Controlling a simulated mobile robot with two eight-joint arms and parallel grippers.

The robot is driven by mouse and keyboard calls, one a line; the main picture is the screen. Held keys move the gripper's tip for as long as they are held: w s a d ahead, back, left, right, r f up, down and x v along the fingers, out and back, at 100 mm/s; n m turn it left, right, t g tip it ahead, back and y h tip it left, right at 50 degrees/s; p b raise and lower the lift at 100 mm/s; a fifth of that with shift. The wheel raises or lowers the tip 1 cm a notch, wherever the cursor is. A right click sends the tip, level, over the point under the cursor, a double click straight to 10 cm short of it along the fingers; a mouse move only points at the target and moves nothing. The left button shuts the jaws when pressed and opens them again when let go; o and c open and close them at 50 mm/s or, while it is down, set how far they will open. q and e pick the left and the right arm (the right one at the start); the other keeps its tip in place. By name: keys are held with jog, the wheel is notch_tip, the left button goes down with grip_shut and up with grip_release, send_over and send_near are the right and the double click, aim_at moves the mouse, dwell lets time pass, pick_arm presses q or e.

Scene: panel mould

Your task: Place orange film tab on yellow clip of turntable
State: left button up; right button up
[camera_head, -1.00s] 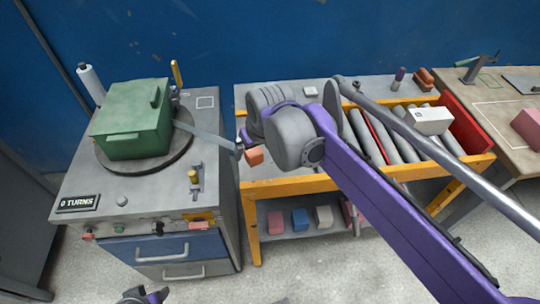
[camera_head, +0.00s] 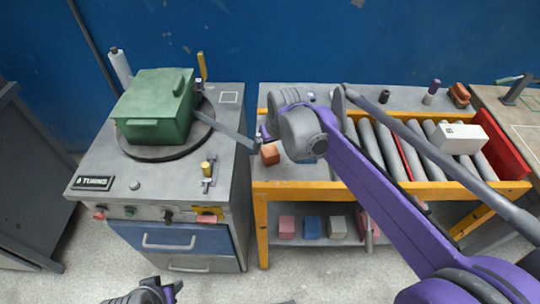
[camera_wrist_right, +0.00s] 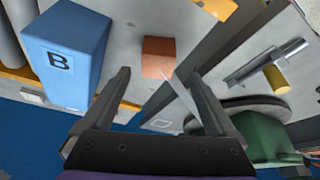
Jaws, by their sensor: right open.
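The orange film tab (camera_head: 270,154) is a small block at the left end of the yellow-framed bench. In the right wrist view the tab (camera_wrist_right: 158,57) shows beyond and between the open fingers of my right gripper (camera_wrist_right: 160,76); I cannot tell whether they touch it. The turntable (camera_head: 148,153) is a dark disc on the grey cabinet, with a green box (camera_head: 155,105) on it. A yellow upright piece (camera_head: 202,66) stands behind it, and a yellow-topped fitting (camera_head: 207,170) sits in front; which is the clip is unclear. My left gripper (camera_head: 165,292) is at the bottom edge.
A grey bar (camera_head: 228,133) spans from the turntable towards the bench. A blue box marked B (camera_wrist_right: 65,62) is close to my right gripper. A roller tray with a white box (camera_head: 458,139) lies right. A white roll (camera_head: 121,68) stands behind the cabinet. Floor in front is clear.

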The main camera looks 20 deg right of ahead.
aim_at(270, 151)
jog(key=x, duration=0.3)
jog(key=shift+d+f+b, duration=0.15)
jog(key=shift+f+b, duration=0.15)
jog(key=shift+r, duration=0.1)
grip_shut()
